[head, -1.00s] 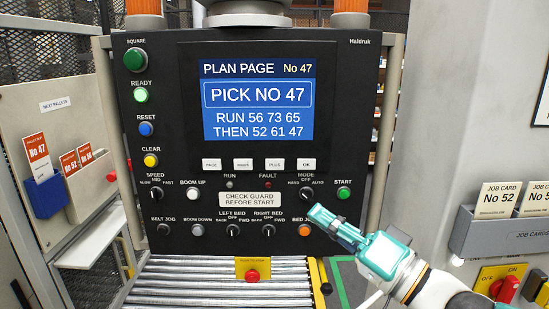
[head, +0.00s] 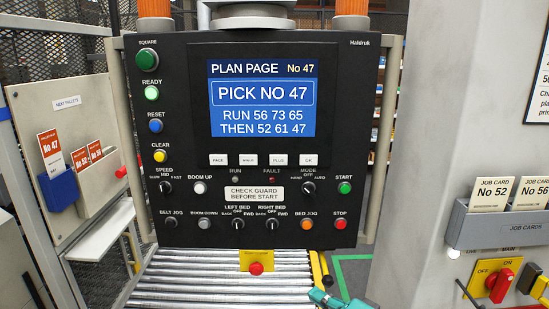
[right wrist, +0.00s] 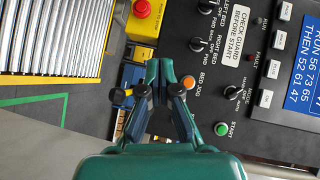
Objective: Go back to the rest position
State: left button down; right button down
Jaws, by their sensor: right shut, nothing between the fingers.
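My right gripper (head: 322,298) is at the bottom edge of the head view, below the black control panel (head: 340,110), with only its teal tip showing. In the right wrist view its fingers (right wrist: 160,68) are together with nothing between them, apart from the panel. The screen (head: 262,95) reads "PLAN PAGE No 47" and "PICK NO 47". My left gripper is not in view.
A roller bed (head: 200,280) with a red stop button (head: 256,268) on a yellow box lies below the panel. A job card holder (head: 500,232) and a red rotary switch (head: 500,284) are at right. A pallet slip board (head: 75,130) stands at left.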

jog(key=s+d+f+m+g+h, duration=0.1)
jog(key=s+f+g+h, duration=0.2)
jog(key=f, duration=1)
jog(key=s+d+f+g+h, duration=0.15)
jog(key=s+f, duration=0.45)
jog(key=f, duration=0.7)
jog(key=s+f+n+g, duration=0.3)
jog(key=s+f, duration=0.2)
jog(key=s, duration=0.3)
jog(key=s+f+n+g+h, duration=0.1)
jog(key=s+f+n+g, duration=0.2)
jog(key=s, duration=0.5)
jog(key=shift+s+f+n+g, duration=0.35)
jog(key=shift+f+g, duration=0.4)
jog(key=shift+f, duration=0.3)
jog(key=shift+d, duration=0.15)
